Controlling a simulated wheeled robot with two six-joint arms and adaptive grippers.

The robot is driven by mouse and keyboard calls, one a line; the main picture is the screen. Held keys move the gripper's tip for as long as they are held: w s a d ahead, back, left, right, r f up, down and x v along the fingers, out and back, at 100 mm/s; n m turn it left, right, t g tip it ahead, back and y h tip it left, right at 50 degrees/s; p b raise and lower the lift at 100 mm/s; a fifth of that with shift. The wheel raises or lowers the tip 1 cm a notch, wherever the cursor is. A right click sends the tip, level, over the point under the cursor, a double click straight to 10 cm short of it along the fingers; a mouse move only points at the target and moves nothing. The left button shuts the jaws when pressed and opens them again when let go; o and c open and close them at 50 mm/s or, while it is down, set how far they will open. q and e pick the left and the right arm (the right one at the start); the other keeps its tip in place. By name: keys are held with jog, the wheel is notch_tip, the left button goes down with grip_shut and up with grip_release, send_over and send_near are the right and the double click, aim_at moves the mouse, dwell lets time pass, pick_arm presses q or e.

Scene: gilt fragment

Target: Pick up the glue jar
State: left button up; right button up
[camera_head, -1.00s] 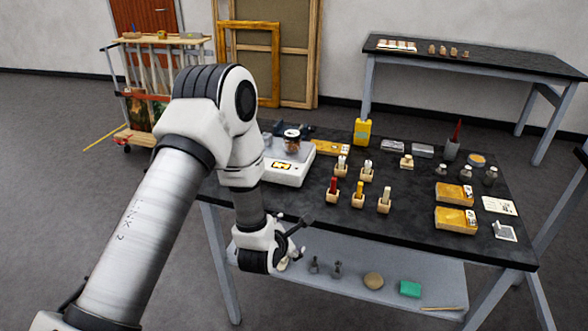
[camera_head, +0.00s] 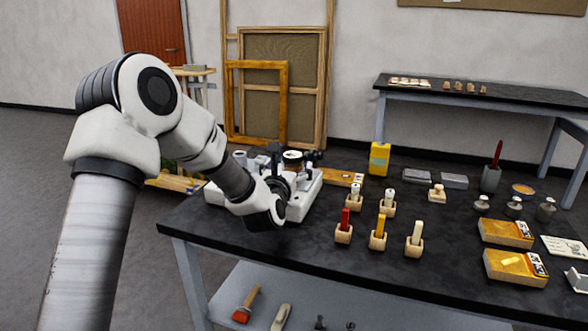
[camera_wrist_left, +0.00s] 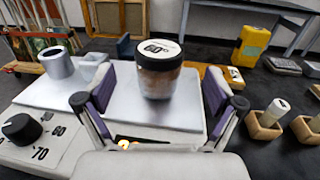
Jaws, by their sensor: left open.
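The glue jar (camera_wrist_left: 160,78), a clear jar with brown contents and a dark lid with a white labelled top, stands upright on the pale plate of a white dial unit (camera_wrist_left: 35,150). In the head view the jar (camera_head: 292,158) shows only partly, behind my left gripper (camera_head: 280,172). In the left wrist view my left gripper (camera_wrist_left: 158,98) is open, its two purple-padded fingers to either side of the jar with visible gaps. How far the jar lies between the pads I cannot tell. My right gripper is not in view.
A grey metal cylinder (camera_wrist_left: 58,62) stands left of the jar. A yellow container (camera_head: 379,158) stands behind, right. Wooden blocks holding coloured sticks (camera_head: 378,236) stand to the right on the dark table (camera_head: 330,265). A lower shelf (camera_head: 262,282) holds tools.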

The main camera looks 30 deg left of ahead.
pick_arm(q)
jog(key=x, duration=0.5)
jog(key=shift+w+a+f+p, duration=0.15)
jog(key=shift+w+f+p, duration=0.1)
jog(key=shift+f+p, duration=0.1)
jog(key=shift+s+r, duration=0.1)
jog(key=c, duration=1.5)
